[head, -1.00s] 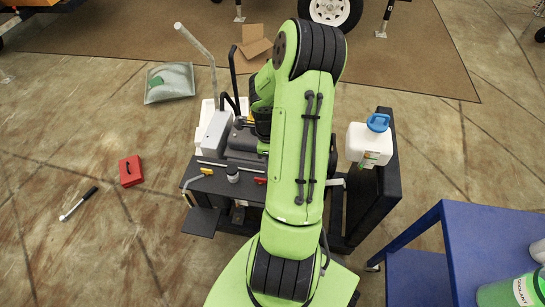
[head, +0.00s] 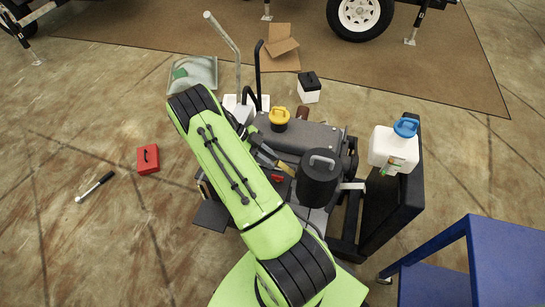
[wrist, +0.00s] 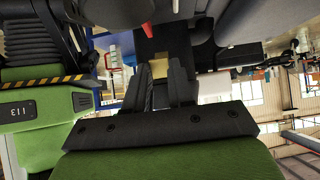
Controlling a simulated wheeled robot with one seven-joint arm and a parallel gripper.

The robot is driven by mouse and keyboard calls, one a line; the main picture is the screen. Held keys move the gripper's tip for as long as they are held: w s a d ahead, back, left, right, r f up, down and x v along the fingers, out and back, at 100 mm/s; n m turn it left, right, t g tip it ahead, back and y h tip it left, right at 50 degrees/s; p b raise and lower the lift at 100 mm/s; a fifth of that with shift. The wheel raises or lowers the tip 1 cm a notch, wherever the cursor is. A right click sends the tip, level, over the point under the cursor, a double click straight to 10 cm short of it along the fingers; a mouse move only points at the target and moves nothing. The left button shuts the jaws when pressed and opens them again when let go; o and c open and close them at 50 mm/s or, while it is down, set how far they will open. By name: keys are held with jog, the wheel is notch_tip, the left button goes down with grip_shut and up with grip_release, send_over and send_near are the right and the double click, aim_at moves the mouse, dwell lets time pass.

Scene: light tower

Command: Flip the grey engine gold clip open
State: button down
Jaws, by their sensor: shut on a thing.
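The grey engine (head: 318,138) stands on the dark cart in the middle of the head view, with a yellow cap (head: 279,117) at its back and a black canister (head: 318,178) at its front. My arm reaches over its left side. My gripper (head: 268,154) is low against that side, partly hidden by my arm. A small yellow-gold piece, which looks like the gold clip (head: 286,166), shows just beside it. In the wrist view my gripper's dark fingers (wrist: 167,68) are close together, with a tan patch at their tips. The clip's exact pose is unclear.
A white jug with a blue cap (head: 394,149) stands on the cart's right side. A bent metal pipe (head: 224,38) rises behind the engine. A red box (head: 148,158) and a ratchet (head: 95,187) lie on the floor at left. A blue table (head: 500,255) is at right.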

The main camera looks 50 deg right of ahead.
jog(key=shift+w+a+f+g+h+b, duration=0.15)
jog(key=shift+w+f+g+h+b, duration=0.15)
jog(key=shift+f+g, duration=0.25)
jog(key=shift+w+a+f+g+h+b, duration=0.15)
jog(key=shift+f+g+b, duration=0.2)
jog(key=shift+f+g, duration=0.2)
jog(key=c, duration=1)
grip_release()
jog(key=shift+o, duration=0.2)
